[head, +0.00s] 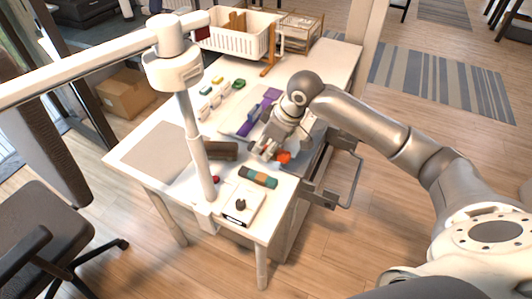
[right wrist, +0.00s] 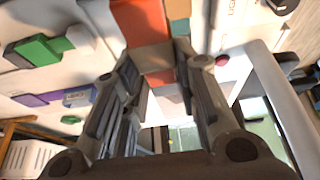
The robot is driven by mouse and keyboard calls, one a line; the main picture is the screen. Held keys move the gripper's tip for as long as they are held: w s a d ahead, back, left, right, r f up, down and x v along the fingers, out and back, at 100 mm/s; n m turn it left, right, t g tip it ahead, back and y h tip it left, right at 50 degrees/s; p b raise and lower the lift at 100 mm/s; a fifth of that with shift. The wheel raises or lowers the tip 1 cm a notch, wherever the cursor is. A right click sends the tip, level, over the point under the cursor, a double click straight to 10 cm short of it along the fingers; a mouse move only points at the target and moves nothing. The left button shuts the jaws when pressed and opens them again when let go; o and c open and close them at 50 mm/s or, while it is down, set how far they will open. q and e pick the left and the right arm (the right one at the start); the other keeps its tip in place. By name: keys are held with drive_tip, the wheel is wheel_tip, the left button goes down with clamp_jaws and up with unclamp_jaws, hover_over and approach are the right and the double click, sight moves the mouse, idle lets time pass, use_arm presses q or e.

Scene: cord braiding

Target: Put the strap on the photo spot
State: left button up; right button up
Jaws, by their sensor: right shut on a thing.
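My right gripper (head: 265,152) is low over the near right part of the white table. It is shut on a banded orange and tan piece, which I take to be the strap (right wrist: 153,55). Bright orange of it also shows beside the fingers in the head view (head: 284,157). In the right wrist view, the piece runs between the two fingers (right wrist: 158,75) and partly hides behind them. A plain grey-beige mat (head: 150,150) lies on the left of the table; I cannot tell whether it is the photo spot. My left gripper is out of view.
A white post (head: 195,135) with a boom rises from the table's front. A white basket (head: 240,38) stands at the back.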

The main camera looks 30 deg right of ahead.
hover_over(262, 161)
drive_tip(key=s, duration=0.2)
drive_tip(key=f, duration=0.4)
drive_tip(key=shift+w+d+f, duration=0.15)
drive_tip(key=shift+d+f, duration=0.1)
drive_tip(key=shift+f, duration=0.1)
drive_tip(key=f+p, duration=0.1)
drive_tip(key=f, duration=0.1)
drive_tip(key=shift+w+d+f+p, duration=0.15)
drive_tip(key=shift+w+f+p, duration=0.15)
drive_tip(key=shift+w+p, duration=0.1)
drive_tip(key=shift+f, duration=0.5)
drive_tip(key=shift+f, duration=0.1)
drive_tip(key=shift+f, duration=0.15)
drive_tip(key=o, duration=1)
drive_tip(key=shift+o, duration=0.2)
